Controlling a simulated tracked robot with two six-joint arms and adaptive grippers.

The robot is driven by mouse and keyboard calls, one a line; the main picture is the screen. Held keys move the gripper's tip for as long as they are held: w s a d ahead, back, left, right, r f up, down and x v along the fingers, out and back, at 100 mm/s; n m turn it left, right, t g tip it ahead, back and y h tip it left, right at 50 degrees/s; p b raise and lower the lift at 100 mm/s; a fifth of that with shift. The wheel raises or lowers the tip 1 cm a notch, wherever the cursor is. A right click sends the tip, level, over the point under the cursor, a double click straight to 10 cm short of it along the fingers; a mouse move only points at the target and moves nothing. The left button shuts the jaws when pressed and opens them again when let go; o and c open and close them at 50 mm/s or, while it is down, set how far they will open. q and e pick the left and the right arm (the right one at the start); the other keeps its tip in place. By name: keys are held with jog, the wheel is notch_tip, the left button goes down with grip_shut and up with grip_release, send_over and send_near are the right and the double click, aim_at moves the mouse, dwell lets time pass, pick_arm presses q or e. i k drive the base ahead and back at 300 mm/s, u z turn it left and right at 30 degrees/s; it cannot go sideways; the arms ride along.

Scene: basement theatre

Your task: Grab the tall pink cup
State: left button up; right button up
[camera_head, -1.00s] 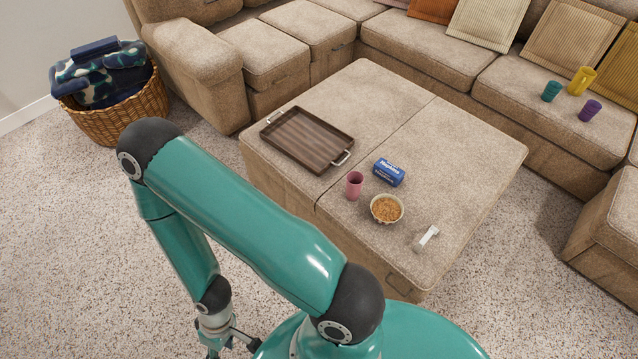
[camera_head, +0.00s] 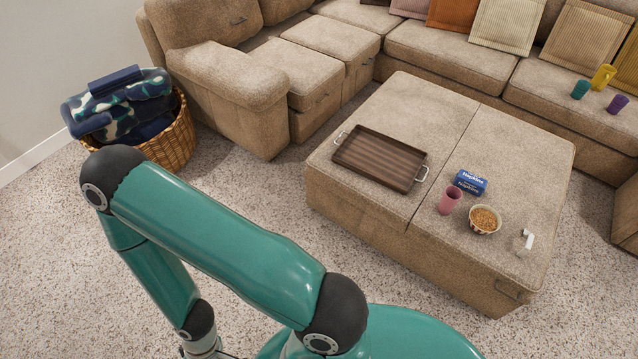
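The tall pink cup (camera_head: 450,201) stands upright on the beige ottoman (camera_head: 374,222), close to its front edge. It is beside a bowl of brown food pieces (camera_head: 485,219) and a blue napkin pack (camera_head: 470,182). My teal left arm crosses the lower left of the view, well apart from the cup. Its gripper is cut off by the bottom edge, so its fingers do not show. My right gripper is not in view.
A brown tray (camera_head: 381,158) lies on the ottoman's left half. A small white-topped item (camera_head: 526,240) is at the right. Teal (camera_head: 580,89), yellow (camera_head: 603,77) and purple (camera_head: 618,104) cups stand on the sofa (camera_head: 440,55). A wicker basket (camera_head: 172,147) is at the left; the floor between is clear.

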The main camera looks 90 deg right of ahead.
aim_at(452, 194)
jog(key=u, duration=0.45)
jog(key=i, duration=0.4)
jog(key=z, duration=1.9)
jog(key=i, duration=0.2)
jog(key=z, duration=2.15)
jog(key=k, duration=0.6)
jog(key=z, duration=0.25)
jog(key=i, duration=2.1)
jog(key=u, duration=0.35)
